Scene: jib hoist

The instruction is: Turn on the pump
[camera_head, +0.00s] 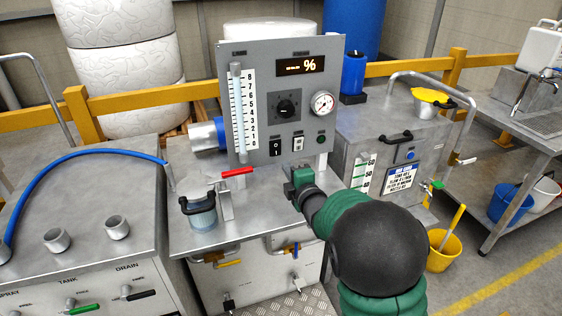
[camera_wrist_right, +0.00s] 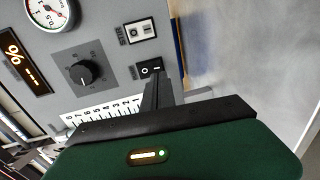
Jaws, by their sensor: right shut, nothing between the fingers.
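The grey control panel (camera_head: 262,108) stands upright on the steel bench. A black rocker switch (camera_head: 276,148) with white marks sits low on it, and it also shows in the right wrist view (camera_wrist_right: 151,68). A white-framed switch (camera_head: 298,143) is to its right; in the right wrist view it is the other switch (camera_wrist_right: 141,31). My right gripper (camera_head: 299,172) is in front of the panel's lower edge, shut and empty. In the right wrist view its fingertips (camera_wrist_right: 157,82) are close to the black switch; contact cannot be told. My left gripper is out of view.
The panel also holds a percent display (camera_head: 300,66), a black knob (camera_head: 285,107), a round gauge (camera_head: 322,103) and a green button (camera_head: 320,138). A lidded jar (camera_head: 203,212) and a red-handled valve (camera_head: 237,172) stand on the bench left of my right gripper.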

